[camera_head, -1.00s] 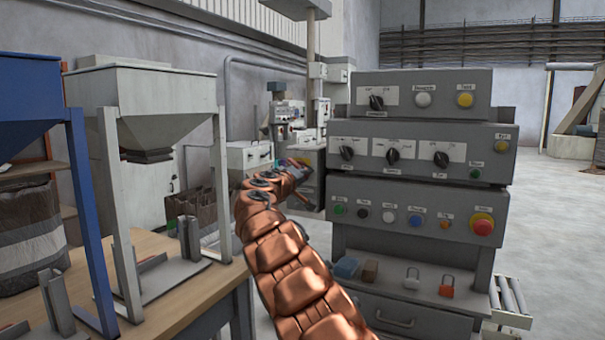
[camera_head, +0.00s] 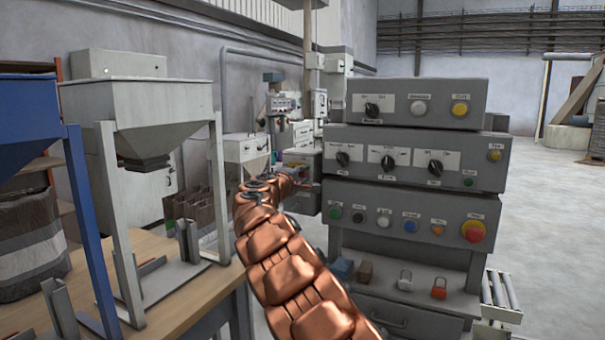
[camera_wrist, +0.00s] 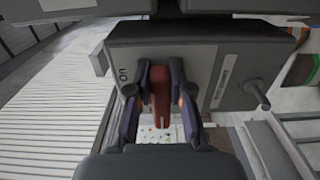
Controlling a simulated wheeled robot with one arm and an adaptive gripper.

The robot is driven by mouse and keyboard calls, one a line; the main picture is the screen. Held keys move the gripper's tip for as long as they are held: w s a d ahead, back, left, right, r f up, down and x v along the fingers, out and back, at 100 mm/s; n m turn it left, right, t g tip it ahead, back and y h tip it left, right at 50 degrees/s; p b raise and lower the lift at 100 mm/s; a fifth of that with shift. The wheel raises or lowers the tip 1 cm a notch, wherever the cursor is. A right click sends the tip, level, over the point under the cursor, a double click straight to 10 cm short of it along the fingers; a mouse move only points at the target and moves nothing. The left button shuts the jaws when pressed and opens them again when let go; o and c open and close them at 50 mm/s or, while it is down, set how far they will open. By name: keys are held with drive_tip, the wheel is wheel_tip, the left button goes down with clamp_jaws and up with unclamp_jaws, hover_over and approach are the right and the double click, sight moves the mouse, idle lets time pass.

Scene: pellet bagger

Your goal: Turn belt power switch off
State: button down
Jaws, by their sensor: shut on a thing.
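In the wrist view, a red lever handle (camera_wrist: 161,98) stands on the face of a grey switch box (camera_wrist: 200,62) with an "On" label at its left edge. My gripper (camera_wrist: 158,84) has its two dark fingers on either side of the handle and is shut on it. The lever lies along the fingers, pointing down in this picture. In the head view, the grey switch box (camera_head: 303,158) is beside the left edge of the control panel. My copper arm reaches up to it and hides much of the gripper and lever.
The control panel (camera_head: 400,200) with knobs and buttons stands close to the right of my arm. A grey hopper (camera_head: 150,110) on a wooden table is at the left, with a blue frame in front. Open floor lies at the far right.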

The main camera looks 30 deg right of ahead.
drive_tip(key=shift+w+a+r, duration=0.15)
drive_tip(key=shift+a+r, duration=0.1)
drive_tip(key=c, duration=1.1)
unclamp_jaws()
drive_tip(key=shift+f, duration=0.1)
drive_tip(key=shift+o, duration=0.3)
drive_tip(key=shift+d, duration=0.1)
drive_tip(key=shift+f, duration=0.1)
drive_tip(key=v, duration=1.2)
